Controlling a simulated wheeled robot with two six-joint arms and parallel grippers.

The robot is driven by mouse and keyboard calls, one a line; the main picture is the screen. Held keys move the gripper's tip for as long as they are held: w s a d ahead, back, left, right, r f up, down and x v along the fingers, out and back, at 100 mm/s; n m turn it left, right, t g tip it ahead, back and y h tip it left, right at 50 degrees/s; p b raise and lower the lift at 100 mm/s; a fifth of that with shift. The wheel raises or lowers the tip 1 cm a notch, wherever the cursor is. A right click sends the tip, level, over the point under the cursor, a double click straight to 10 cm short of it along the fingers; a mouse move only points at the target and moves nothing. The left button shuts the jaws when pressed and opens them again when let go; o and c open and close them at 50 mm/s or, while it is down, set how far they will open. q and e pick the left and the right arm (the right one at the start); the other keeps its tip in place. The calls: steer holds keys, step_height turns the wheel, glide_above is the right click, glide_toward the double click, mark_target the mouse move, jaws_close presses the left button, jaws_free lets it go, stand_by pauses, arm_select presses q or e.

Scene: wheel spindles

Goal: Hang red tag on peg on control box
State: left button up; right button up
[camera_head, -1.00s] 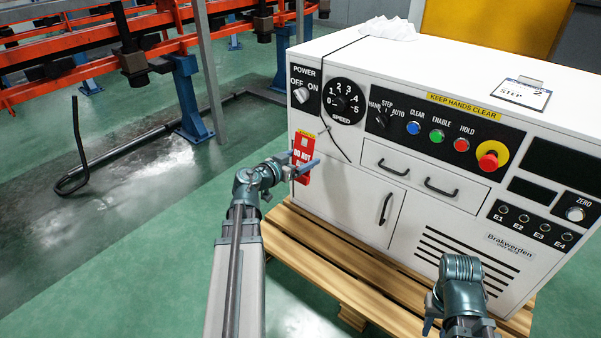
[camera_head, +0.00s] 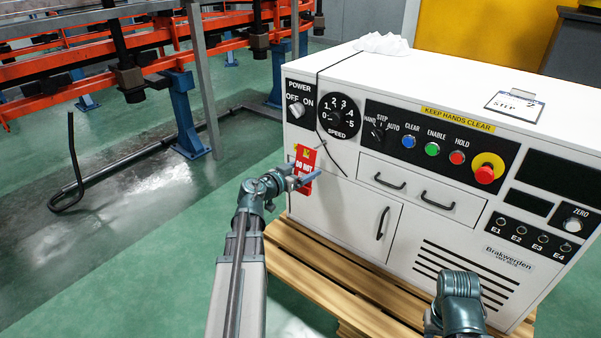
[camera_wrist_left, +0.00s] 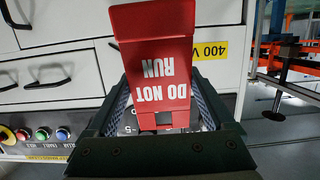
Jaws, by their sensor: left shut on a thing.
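The red tag (camera_head: 306,160), lettered "DO NOT RUN", is in my left gripper (camera_head: 303,181), in front of the control box's (camera_head: 333,208) left front edge. In the left wrist view the tag (camera_wrist_left: 158,50) stands between the two fingers, its lettering upside down, with a dark square near its gripped end. Whether the tag touches the box cannot be told.
The box stands on a wooden pallet (camera_head: 295,268). Its front has a red stop button (camera_head: 485,174), coloured buttons, knobs and drawer handles. A white cloth (camera_head: 382,43) and a clipboard (camera_head: 514,105) lie on top.

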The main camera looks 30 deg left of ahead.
arm_select(q)
steer(key=shift+b+x, duration=0.6)
steer(key=shift+x, duration=2.65)
steer(key=o, duration=1.2)
steer(key=shift+c, duration=0.2)
steer(key=d+p+v, duration=0.1)
steer(key=p+v, duration=0.1)
steer(key=v, duration=1.1)
steer(key=shift+s+a+p, duration=0.4)
steer(key=shift+s+a, duration=0.05)
steer(key=shift+a, duration=0.1)
steer(key=shift+r, duration=0.1)
